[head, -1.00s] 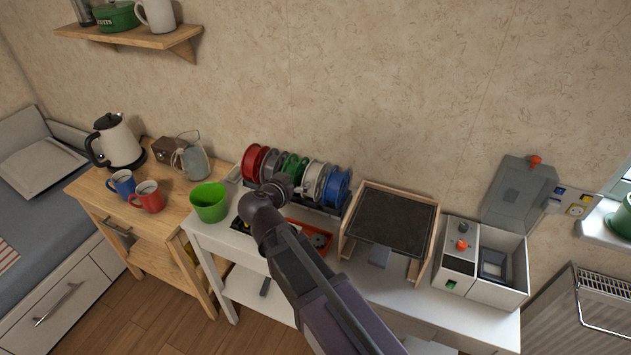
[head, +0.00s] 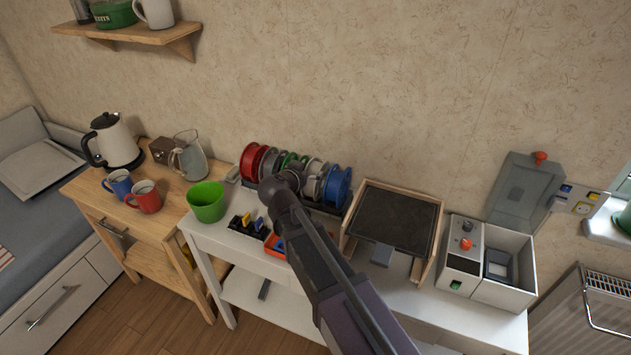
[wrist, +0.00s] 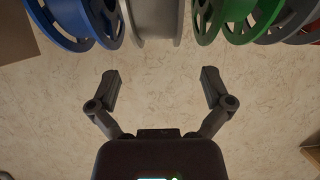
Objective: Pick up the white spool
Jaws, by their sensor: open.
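The white spool (head: 314,178) stands on edge in the row of spools on the white table, between the green spool (head: 291,160) and the blue spool (head: 338,187). In the wrist view the white spool (wrist: 155,20) is at the top centre, with blue to its left and green to its right. My gripper (wrist: 160,84) is open and empty. Its two fingers are apart, lined up with the white spool but not touching it. In the head view my arm's end covers part of the row and hides the fingers.
A red spool (head: 251,162) is at the row's left end. A green cup (head: 207,202) and small coloured items stand left of my arm. A wooden-framed dark panel (head: 395,225) and a white box (head: 508,268) are to the right. The wall is close behind.

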